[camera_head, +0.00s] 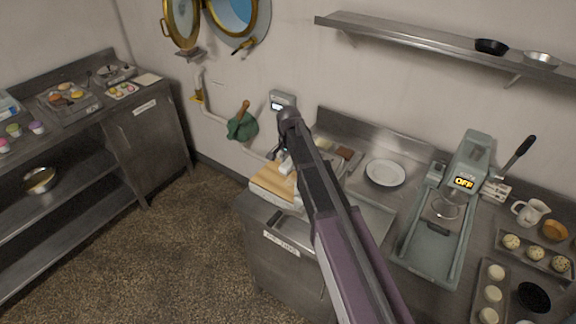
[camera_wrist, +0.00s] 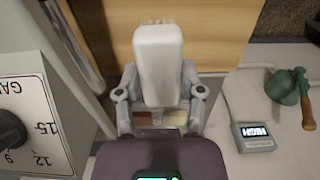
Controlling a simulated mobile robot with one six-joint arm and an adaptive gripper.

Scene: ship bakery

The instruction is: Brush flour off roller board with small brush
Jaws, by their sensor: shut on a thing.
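My gripper (camera_wrist: 160,92) is shut on a pale, blocky brush (camera_wrist: 158,50), held between its two fingers. The brush's far end overlaps the tan wooden roller board (camera_wrist: 218,32) in the wrist view; I cannot tell whether they touch. In the head view the board (camera_head: 272,182) lies on the left end of the steel counter. There my gripper (camera_head: 287,150) is over the board's back edge, partly hidden by my arm. A small pale part of the brush (camera_head: 286,165) shows beside it. Flour on the board cannot be made out.
A white plate (camera_head: 385,173) and a grey machine marked OFF (camera_head: 468,165) stand to the right. A white dial box (camera_wrist: 30,110) is close at left.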

